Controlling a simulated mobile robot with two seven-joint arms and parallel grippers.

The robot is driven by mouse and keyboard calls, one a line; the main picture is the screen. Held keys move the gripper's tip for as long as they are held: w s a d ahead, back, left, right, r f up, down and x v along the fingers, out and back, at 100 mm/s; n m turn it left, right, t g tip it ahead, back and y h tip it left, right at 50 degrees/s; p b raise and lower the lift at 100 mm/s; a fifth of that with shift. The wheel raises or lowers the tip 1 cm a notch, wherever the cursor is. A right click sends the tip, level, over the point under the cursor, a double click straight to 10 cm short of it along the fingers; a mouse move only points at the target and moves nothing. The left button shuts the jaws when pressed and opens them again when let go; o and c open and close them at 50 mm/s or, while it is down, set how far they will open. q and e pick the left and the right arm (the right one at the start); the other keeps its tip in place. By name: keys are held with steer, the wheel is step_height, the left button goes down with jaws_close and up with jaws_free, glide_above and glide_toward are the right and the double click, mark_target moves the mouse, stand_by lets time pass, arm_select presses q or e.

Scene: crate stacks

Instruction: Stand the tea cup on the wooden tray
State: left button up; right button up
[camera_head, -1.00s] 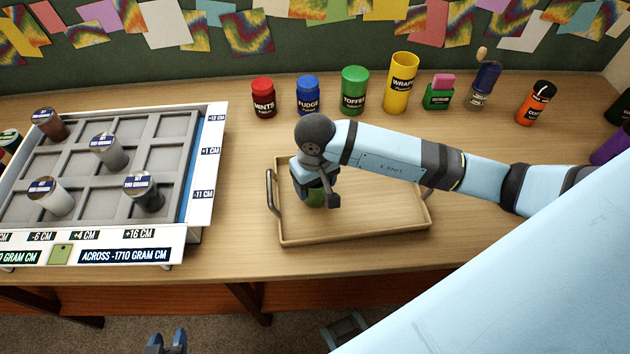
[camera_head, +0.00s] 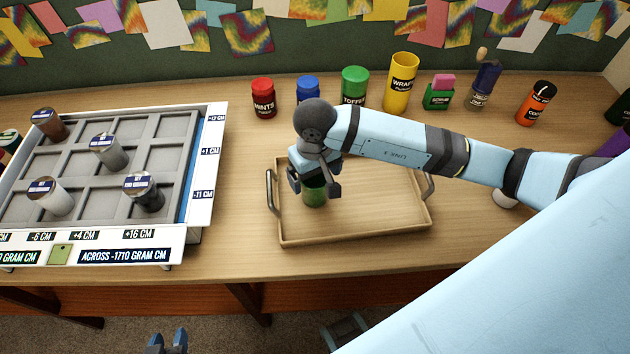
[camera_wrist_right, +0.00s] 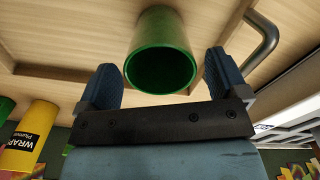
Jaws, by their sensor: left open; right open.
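The green tea cup (camera_head: 314,196) stands upright on the left part of the wooden tray (camera_head: 370,236). In the right wrist view the cup (camera_wrist_right: 163,38) shows its open round mouth and rests on the tray's floor. My right gripper (camera_head: 314,186) is open just over the cup. Its fingers lie either side of the cup's mouth in the wrist view (camera_wrist_right: 163,82), with gaps on both sides. The head and fingers hide part of the cup in the head view. My left gripper (camera_head: 168,342) is open and empty at the bottom edge, in front of the table.
A weight board (camera_head: 170,238) with several cylinders fills the left of the table. Several jars, including a yellow one (camera_head: 400,85), line the back. A white object (camera_head: 503,197) is partly hidden by my right arm. The tray's right part is clear.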

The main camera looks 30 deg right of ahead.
step_height(320, 180, up, 9)
steer(key=shift+f, duration=0.15)
steer(key=shift+s+f, duration=0.1)
stand_by(0.5)
